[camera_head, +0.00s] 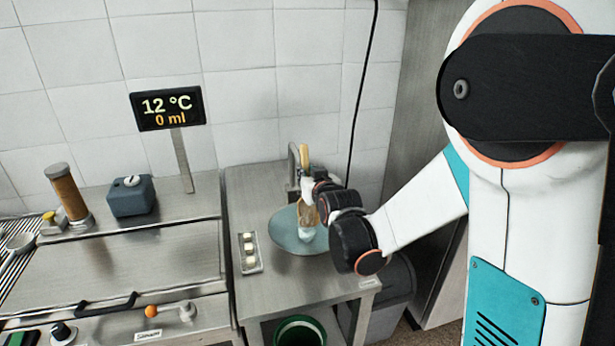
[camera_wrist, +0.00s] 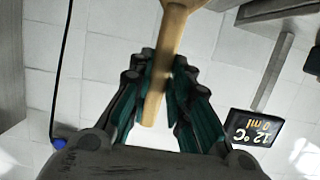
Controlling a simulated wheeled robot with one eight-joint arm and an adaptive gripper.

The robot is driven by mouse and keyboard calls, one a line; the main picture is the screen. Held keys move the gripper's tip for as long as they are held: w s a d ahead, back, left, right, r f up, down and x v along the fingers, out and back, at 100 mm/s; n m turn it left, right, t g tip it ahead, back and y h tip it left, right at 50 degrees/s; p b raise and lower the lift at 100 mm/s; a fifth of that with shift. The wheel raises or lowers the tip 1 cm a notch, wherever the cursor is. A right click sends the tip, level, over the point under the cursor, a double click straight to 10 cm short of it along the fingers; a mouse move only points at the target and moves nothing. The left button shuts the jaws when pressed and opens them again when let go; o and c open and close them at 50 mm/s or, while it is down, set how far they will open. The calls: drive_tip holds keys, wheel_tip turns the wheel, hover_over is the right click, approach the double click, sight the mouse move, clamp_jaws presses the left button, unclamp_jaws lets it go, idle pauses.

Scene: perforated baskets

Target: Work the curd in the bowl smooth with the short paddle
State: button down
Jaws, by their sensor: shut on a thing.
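The short paddle (camera_head: 304,155) is a pale wooden tool held roughly upright. My gripper (camera_head: 308,184) is shut on it; the wrist view shows the fingers (camera_wrist: 163,72) on both sides of the wooden handle (camera_wrist: 155,100), with a wider part at the top edge. A brownish lower part of the paddle hangs over a round blue-grey vessel (camera_head: 284,226), which I take as the bowl. A whitish patch shows at the paddle's lower end. I cannot tell whether it is curd, or whether the paddle touches the bowl. My gripper partly hides the paddle.
A small tray (camera_head: 258,267) with white cubes lies left of the bowl. A faucet (camera_head: 292,165) stands behind it. A display (camera_head: 167,107) reads 12 °C and 0 ml; it also shows in the wrist view (camera_wrist: 252,129). A steel vat (camera_head: 150,265) is at left.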

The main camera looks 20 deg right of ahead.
drive_tip(key=shift+a+r, duration=0.1)
drive_tip(key=shift+a, duration=0.65)
drive_tip(key=shift+d, duration=0.1)
drive_tip(key=shift+d, duration=0.75)
drive_tip(key=shift+a, duration=0.85)
drive_tip(key=shift+d+b, duration=0.3)
drive_tip(key=shift+d, duration=0.6)
